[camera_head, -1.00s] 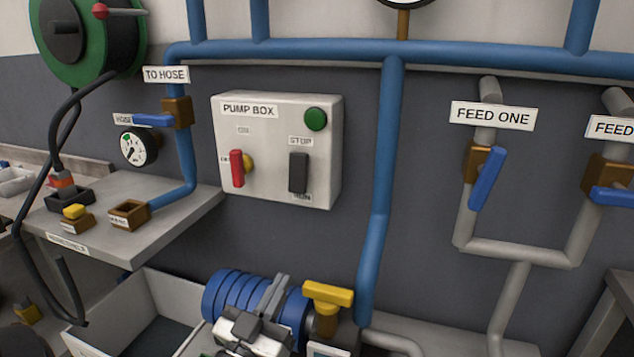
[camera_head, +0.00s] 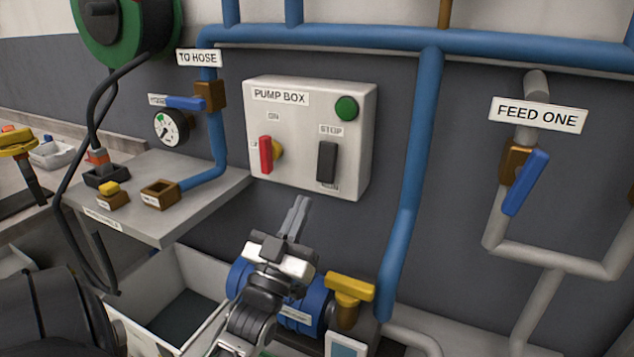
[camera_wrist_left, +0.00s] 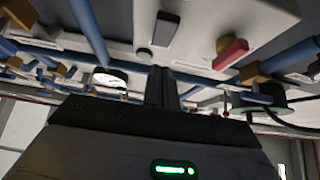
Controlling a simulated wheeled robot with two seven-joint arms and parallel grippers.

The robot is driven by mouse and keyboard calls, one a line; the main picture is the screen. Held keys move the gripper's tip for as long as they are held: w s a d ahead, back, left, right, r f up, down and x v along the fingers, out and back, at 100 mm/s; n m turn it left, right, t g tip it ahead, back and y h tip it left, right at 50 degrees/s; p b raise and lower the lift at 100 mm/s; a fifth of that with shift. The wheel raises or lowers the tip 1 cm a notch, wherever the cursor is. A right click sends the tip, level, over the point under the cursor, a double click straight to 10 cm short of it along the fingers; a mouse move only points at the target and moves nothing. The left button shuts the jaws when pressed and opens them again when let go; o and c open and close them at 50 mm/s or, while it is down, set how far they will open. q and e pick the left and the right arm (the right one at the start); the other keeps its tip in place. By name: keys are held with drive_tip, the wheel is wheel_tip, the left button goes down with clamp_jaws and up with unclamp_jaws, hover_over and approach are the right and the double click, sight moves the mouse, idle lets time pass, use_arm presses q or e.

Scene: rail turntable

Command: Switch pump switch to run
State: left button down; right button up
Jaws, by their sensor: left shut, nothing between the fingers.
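The white pump box (camera_head: 354,130) is on the grey wall in the head view. Its black pump switch (camera_head: 327,163) sits under a STOP label (camera_head: 331,130); the lower label is too small to read here. I cannot tell which way the switch is set. My left gripper (camera_head: 298,208) is shut and empty, below the box's lower edge and a little left of the switch, apart from both. In the left wrist view, the shut fingers (camera_wrist_left: 161,88) point toward the box, with the black switch (camera_wrist_left: 166,28) beyond them. My right gripper is not in view.
A red handle (camera_head: 266,155) and green button (camera_head: 346,108) are on the same box. A blue vertical pipe (camera_head: 412,180) runs right of it. A blue pump (camera_head: 314,305) and yellow-handled valve (camera_head: 349,287) stand below. A grey shelf (camera_head: 150,225) juts out at left.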

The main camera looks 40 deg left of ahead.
sight(325, 169)
use_arm(q)
drive_tip(key=shift+w+a+r+p, duration=0.2)
drive_tip(key=shift+w+a, duration=0.15)
drive_tip(key=shift+w, duration=0.75)
drive_tip(key=shift+w+a+r+p, duration=0.1)
drive_tip(key=shift+w+a+r, duration=0.2)
drive_tip(key=shift+w, duration=0.8)
drive_tip(key=shift+w+a+r+p, duration=0.1)
drive_tip(key=shift+w+a, duration=0.3)
drive_tip(key=shift+w, duration=0.7)
